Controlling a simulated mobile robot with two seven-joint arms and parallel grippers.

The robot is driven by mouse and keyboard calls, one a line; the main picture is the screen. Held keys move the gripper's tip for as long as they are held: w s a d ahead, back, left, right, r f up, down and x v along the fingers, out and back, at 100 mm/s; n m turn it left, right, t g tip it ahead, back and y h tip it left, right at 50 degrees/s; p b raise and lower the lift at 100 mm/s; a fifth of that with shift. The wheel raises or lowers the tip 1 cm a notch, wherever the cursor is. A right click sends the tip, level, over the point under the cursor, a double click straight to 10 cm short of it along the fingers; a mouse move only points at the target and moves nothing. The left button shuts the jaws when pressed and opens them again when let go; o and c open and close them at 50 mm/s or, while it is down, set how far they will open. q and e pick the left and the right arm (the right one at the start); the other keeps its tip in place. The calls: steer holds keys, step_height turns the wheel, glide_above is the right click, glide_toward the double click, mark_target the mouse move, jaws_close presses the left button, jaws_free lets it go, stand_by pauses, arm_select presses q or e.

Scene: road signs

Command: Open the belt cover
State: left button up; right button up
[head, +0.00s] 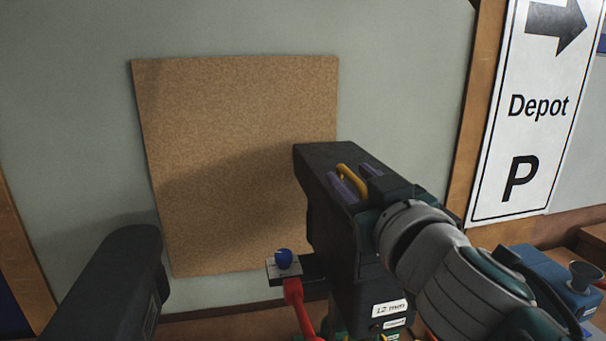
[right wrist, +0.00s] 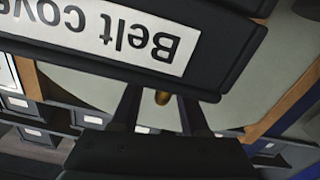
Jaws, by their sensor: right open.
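A dark, upright machine housing (head: 335,240) stands right of centre in the head view. A yellow handle (head: 353,180) is at its top. In the right wrist view, an upside-down label reading "Belt cover" (right wrist: 110,35) is on a dark panel. My right gripper (head: 356,182) is open, its purple fingers on either side of the yellow handle. In the wrist view a small brass-coloured part (right wrist: 162,97) shows between the fingertips (right wrist: 160,100). I cannot tell whether the fingers touch the handle. The cover looks closed, though my right arm hides part of it. My left gripper is not in view.
A dark rounded block (head: 110,285) is at lower left. A cork board (head: 235,150) hangs behind. A Depot sign (head: 535,110) and a blue box (head: 555,282) are at right.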

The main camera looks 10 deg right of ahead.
steer(key=shift+w, duration=0.35)
steer(key=shift+c, duration=0.3)
jaws_close()
stand_by(1.0)
